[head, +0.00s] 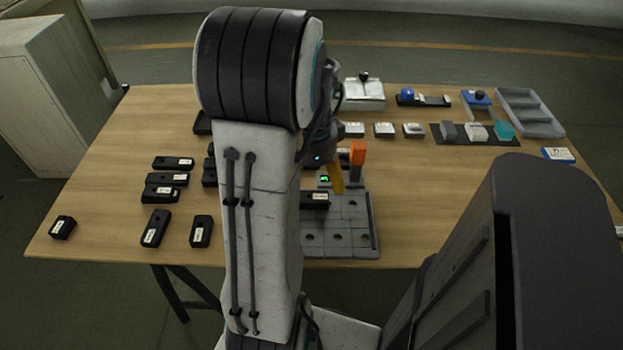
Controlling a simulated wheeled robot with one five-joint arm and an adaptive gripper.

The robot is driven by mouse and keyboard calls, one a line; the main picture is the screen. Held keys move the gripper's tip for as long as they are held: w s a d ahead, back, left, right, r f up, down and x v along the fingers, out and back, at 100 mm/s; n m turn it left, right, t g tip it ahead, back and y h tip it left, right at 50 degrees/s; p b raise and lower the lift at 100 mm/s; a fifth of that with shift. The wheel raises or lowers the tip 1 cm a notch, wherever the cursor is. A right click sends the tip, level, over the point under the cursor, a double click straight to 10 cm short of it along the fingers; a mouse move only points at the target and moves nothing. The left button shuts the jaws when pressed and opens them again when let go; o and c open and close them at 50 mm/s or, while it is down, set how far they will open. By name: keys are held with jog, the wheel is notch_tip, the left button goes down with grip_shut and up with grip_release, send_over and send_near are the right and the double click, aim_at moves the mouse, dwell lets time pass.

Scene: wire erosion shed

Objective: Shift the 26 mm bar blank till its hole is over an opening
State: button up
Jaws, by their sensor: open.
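A black bar blank (316,199) with a white label lies on the grey fixture plate (340,214), at its back left. The label is too small to read, and I cannot tell that it is the 26 mm one. The plate has several round openings; my arm hides its left part. My gripper (336,180) shows only partly behind my arm, with a yellow finger-like part pointing down just behind the blank. It is open, and I see nothing held in it. Whether it touches the blank I cannot tell, and the blank's hole is not clear.
Several more labelled black blanks (156,228) lie on the table's left. An orange-topped post (357,154) and a green display (325,180) stand behind the plate. Small blocks, a dark mat (490,141) and a grey tray (530,112) are at the back right.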

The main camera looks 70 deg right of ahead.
aim_at(313, 200)
jog(key=shift+m, duration=0.6)
jog(key=shift+f+b, duration=0.8)
jog(key=shift+f, duration=2.9)
jog(key=c, duration=1.4)
